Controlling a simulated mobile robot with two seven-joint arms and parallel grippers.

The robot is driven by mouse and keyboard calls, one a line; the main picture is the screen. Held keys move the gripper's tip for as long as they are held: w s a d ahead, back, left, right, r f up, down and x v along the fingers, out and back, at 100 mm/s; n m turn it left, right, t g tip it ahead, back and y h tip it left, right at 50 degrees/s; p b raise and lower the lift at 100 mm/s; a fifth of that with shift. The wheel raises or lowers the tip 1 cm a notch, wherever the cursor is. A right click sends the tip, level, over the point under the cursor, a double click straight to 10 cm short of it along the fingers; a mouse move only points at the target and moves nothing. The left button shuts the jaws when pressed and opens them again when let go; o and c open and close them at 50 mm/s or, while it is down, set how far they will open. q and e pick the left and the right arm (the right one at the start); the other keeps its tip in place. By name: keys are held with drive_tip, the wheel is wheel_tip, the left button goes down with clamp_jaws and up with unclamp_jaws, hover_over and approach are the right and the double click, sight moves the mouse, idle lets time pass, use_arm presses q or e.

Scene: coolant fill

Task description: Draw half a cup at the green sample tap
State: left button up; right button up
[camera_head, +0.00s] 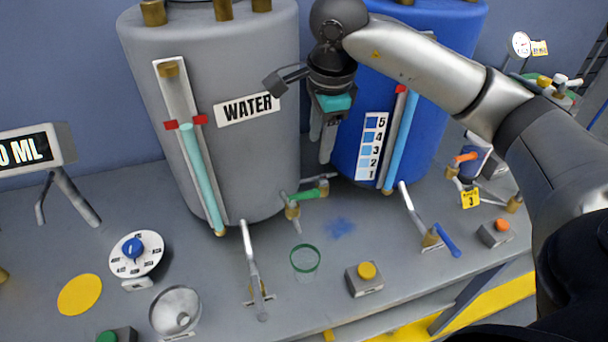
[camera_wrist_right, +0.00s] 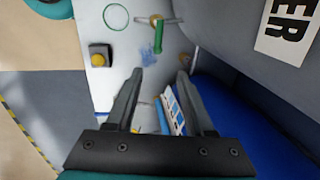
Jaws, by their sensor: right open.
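The green sample tap (camera_head: 307,195), a brass fitting with a green lever, is at the foot of the grey WATER tank (camera_head: 240,160). Its green lever also shows in the right wrist view (camera_wrist_right: 158,36). A clear cup with a green rim (camera_head: 305,258) stands on the bench, in front of the tap's spout; its rim is at the top of the right wrist view (camera_wrist_right: 115,17). I cannot make out liquid in it. My right gripper (camera_head: 321,148) is open and empty, high above the tap, between the two tanks. My left gripper is not in view.
A blue tank (camera_head: 440,100) with a numbered scale stands right of the gripper. A yellow button (camera_head: 367,271) and a blue-handled lever (camera_head: 440,238) are right of the cup. A metal lever (camera_head: 254,270) stands left of it. A dial (camera_head: 135,253) is further left.

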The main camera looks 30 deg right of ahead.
approach(314, 192)
drive_tip(key=f, duration=0.3)
drive_tip(key=w+f, duration=0.1)
drive_tip(key=f, duration=0.2)
drive_tip(key=shift+w+f, duration=0.2)
drive_tip(key=shift+f, duration=0.2)
drive_tip(key=shift+w+d+f, duration=0.15)
drive_tip(key=shift+f, duration=0.6)
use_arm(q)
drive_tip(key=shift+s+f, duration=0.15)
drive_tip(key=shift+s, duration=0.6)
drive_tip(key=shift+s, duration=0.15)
use_arm(e)
clamp_jaws()
